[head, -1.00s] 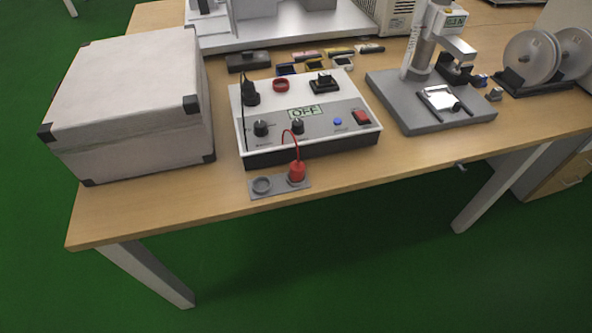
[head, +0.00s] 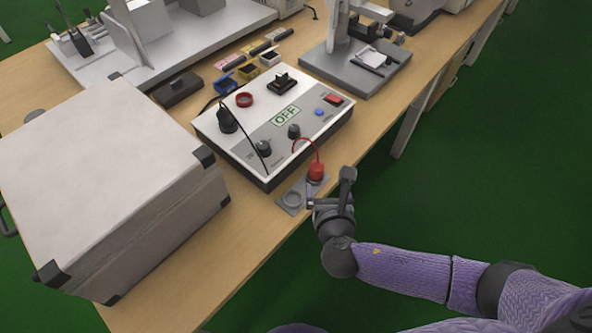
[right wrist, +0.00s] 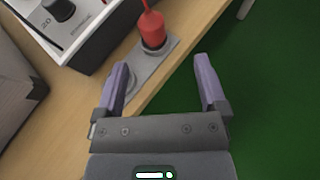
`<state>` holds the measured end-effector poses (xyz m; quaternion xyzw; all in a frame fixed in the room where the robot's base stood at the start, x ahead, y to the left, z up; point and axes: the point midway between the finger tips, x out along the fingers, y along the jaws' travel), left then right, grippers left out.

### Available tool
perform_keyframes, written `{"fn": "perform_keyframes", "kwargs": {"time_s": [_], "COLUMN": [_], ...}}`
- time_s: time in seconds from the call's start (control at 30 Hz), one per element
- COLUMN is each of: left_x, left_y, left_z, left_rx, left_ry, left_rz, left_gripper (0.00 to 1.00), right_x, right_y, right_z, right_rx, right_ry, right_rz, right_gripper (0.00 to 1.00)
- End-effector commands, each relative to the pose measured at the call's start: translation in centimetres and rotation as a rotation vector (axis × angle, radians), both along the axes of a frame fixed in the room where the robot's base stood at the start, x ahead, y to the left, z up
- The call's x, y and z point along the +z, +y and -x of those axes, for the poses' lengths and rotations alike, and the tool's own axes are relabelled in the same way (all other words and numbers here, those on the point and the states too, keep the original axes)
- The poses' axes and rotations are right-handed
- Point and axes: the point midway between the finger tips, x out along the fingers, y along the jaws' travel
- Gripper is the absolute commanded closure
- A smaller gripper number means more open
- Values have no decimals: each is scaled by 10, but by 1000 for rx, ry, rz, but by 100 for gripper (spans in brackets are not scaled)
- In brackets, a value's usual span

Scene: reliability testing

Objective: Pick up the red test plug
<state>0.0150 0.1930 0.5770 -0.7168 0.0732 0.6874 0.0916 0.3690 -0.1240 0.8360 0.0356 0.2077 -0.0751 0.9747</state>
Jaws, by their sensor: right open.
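The red test plug (head: 316,171) stands upright in the right-hand seat of a small grey two-seat holder (head: 290,199) at the table's front edge. A red cable runs from its top to the test box (head: 286,118). My right gripper (head: 328,188) is open beside the plug, on its front side. In the right wrist view the plug (right wrist: 152,31) is beyond the two purple fingers (right wrist: 162,85), and nothing is between them. The holder's other seat is empty. My left gripper is not in view.
A large pale case (head: 105,185) stands left of the test box. A press stand (head: 355,66) is at the back right. A black block and several small coloured items lie behind the box. The green floor is open beyond the table's front edge.

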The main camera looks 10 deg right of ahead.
Motion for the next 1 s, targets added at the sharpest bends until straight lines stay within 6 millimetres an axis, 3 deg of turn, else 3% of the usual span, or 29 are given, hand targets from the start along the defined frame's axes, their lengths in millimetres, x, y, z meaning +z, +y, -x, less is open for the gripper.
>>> {"fn": "perform_keyframes", "kwargs": {"time_s": [0.07, 0.33, 0.53, 0.8, 0.83, 1.0], "left_x": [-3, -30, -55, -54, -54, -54], "left_y": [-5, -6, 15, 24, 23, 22], "left_z": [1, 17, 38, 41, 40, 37], "left_rx": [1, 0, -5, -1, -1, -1], "left_ry": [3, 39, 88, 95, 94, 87], "left_rz": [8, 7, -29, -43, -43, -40], "left_gripper": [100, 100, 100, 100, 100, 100], "right_x": [7, -15, -36, -33, -33, -34], "right_y": [2, 0, 1, 0, 0, 0], "right_z": [-6, -47, -82, -90, -90, -90], "right_rx": [30, 34, 32, 33, 33, 32], "right_ry": [-27, -26, -23, -23, -23, -23], "right_rz": [47, 52, 51, 48, 48, 49], "right_gripper": [9, 9, 9, 9, 11, 47]}}
